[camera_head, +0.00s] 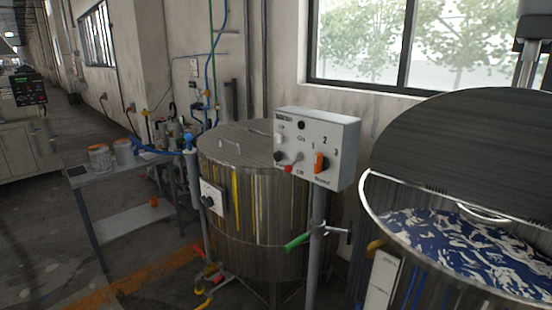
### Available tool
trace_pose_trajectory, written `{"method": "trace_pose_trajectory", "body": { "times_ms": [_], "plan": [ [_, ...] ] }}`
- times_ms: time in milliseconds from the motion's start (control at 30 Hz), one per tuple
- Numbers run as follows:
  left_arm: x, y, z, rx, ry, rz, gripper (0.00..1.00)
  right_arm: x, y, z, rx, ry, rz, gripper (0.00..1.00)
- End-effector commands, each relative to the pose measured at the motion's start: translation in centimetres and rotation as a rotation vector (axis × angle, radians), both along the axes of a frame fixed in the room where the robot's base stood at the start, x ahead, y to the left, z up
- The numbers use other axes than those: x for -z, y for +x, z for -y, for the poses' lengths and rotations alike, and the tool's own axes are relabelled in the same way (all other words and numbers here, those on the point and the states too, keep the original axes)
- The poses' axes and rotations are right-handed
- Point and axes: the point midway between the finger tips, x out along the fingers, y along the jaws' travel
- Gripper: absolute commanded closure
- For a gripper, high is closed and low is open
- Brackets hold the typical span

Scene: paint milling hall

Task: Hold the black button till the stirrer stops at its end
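A grey control box (300,146) stands on a post (316,235) in the middle of the view. Its front has a black button (279,156) at the lower left, a white button (279,139) above it and a red button (288,169) below. An orange switch (320,162) sits by the numbers 1, 2 and 3. At the right, a steel vat (368,196) holds blue and white streaked paint (465,245) under a half-open dark lid (470,140). A metal shaft (529,66) rises behind it; I cannot tell whether it belongs to the stirrer. Neither gripper shows.
A closed steel tank (255,200) stands behind the post. A bench (135,178) with paint cans stands at the left. The floor at the far left is open. Nothing visible blocks the box's front.

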Motion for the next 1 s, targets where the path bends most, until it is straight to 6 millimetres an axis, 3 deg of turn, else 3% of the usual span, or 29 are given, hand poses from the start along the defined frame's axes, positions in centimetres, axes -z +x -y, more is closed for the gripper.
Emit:
{"method": "trace_pose_trajectory", "body": {
  "times_ms": [33,267,1000],
  "plan": [
    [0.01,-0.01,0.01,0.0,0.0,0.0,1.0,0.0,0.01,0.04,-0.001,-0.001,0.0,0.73],
    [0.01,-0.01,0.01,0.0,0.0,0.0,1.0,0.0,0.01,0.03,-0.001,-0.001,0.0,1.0],
    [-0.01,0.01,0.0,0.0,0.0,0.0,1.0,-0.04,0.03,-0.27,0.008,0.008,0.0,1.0]
  ]
}}
